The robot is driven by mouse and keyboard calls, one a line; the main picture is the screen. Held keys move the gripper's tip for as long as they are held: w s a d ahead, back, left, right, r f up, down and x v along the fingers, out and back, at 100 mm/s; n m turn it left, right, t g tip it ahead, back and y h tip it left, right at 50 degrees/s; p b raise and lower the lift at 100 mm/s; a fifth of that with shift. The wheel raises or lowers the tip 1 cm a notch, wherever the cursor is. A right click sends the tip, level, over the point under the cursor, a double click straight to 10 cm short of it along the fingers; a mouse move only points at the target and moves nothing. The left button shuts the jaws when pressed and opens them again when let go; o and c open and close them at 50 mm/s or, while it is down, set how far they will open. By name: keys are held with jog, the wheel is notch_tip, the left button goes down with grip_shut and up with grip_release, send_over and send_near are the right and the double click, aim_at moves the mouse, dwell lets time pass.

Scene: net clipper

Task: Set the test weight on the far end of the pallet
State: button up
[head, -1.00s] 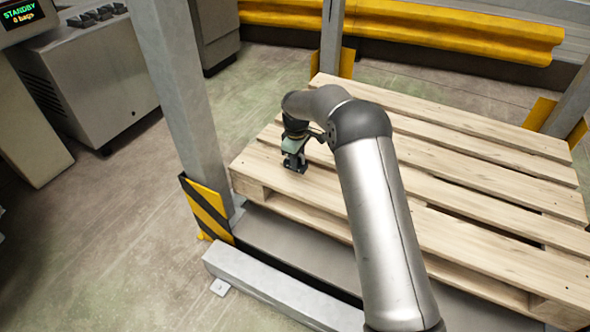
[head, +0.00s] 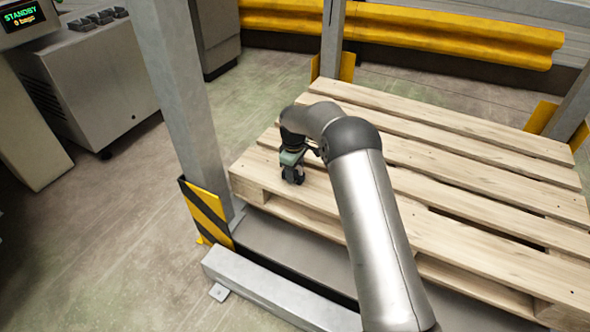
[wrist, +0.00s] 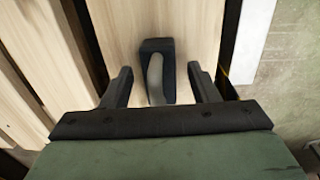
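The test weight is a dark block (wrist: 157,49) with a curved grey handle, seen in the wrist view on a pale board of the wooden pallet (wrist: 205,30). My gripper (wrist: 161,82) is open, with one finger on each side of the weight's handle and a visible gap on both sides. In the head view my gripper (head: 293,176) points down close over the near left corner area of the pallet (head: 440,160). There the weight is hard to tell apart from the dark fingers.
A grey rack post (head: 178,90) with a striped guard (head: 207,212) stands left of the pallet. A grey beam (head: 275,290) runs along the front. Yellow rails (head: 450,30) lie behind. Most of the pallet top is bare.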

notch_tip(320, 180, up, 12)
jog(key=p, duration=0.3)
jog(key=s+d+r+m, duration=0.3)
jog(key=s+d+r, duration=0.4)
jog(key=s, duration=0.2)
jog(key=s+d+m, duration=0.3)
jog(key=s+d, duration=0.1)
jog(key=s, duration=0.7)
jog(key=s+d+r+m, duration=0.1)
jog(key=s+d+m, duration=0.2)
jog(key=s, duration=0.8)
jog(key=s+d+m+g, duration=0.1)
jog(key=s+d+m, duration=0.3)
jog(key=s, duration=0.8)
jog(key=shift+d+r, duration=0.15)
jog(key=shift+d, duration=0.55)
notch_tip(320, 180, up, 18)
jog(key=p, duration=1.6)
jog(key=shift+a+p, duration=0.15)
jog(key=shift+p, duration=0.25)
